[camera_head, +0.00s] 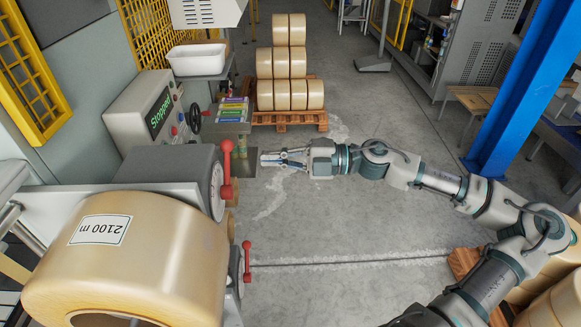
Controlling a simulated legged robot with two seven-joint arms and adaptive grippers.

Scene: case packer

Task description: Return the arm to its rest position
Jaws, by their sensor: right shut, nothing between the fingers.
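My right arm comes in from the lower right and stretches left across the middle of the view. Its gripper (274,158) is shut and empty, pointing left above the grey floor, close to the machine with the red-handled levers. The fingertips look apart from the machine, though the exact gap is hard to tell. My left gripper is not in view.
A large tape roll (125,260) marked 2100 m sits on the machine at lower left. A red lever (226,165) stands near my gripper. Stacked rolls (290,95) rest on a wooden pallet (290,121). A blue post (520,95) rises at right. The middle floor is clear.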

